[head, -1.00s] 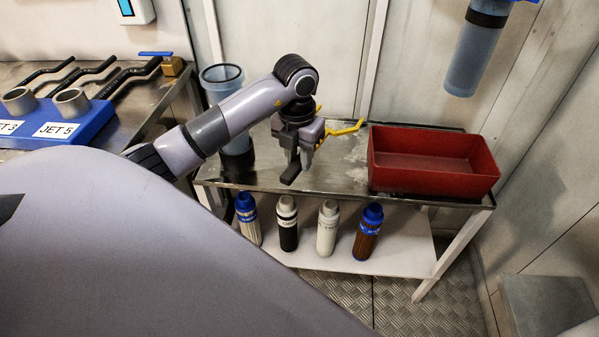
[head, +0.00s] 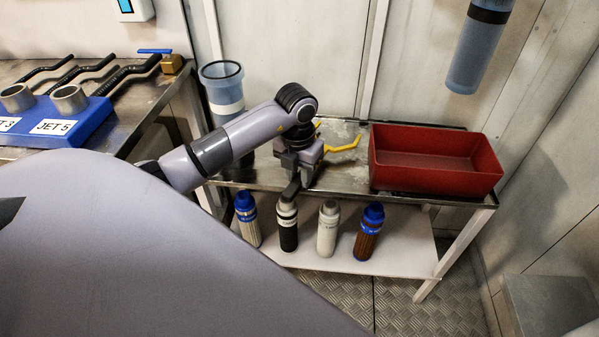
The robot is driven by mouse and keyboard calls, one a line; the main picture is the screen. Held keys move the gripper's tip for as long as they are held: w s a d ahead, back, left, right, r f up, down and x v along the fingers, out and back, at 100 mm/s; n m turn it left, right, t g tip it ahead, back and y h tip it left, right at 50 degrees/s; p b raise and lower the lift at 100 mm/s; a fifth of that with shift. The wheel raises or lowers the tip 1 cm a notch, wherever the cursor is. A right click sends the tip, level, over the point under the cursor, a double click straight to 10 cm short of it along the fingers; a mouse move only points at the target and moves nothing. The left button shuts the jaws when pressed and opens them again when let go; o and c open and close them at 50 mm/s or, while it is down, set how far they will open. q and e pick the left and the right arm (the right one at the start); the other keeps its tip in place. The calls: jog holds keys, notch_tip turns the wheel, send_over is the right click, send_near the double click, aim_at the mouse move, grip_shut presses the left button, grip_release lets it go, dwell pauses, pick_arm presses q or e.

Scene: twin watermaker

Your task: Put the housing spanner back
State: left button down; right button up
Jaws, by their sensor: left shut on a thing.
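My left gripper (head: 301,172) is shut on the housing spanner, low over the left-middle of the steel bench top (head: 345,172). The spanner's yellow forked head (head: 345,145) sticks out behind and to the right of the gripper. Its black handle (head: 290,191) points toward me, near the bench's front edge. The gripper hides the middle of the spanner. I cannot tell whether the spanner touches the bench. My right gripper is not in view.
A red tray (head: 434,182) stands on the bench to the right. A clear blue housing (head: 222,95) stands at its left end. Several filter cartridges (head: 327,230) stand on the lower shelf. A blue JET block (head: 85,125) and black handles lie on the left table.

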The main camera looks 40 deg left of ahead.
pick_arm(q)
jog(key=shift+f, duration=0.3)
jog(key=c, duration=0.9)
grip_release()
jog(key=shift+r, duration=0.15)
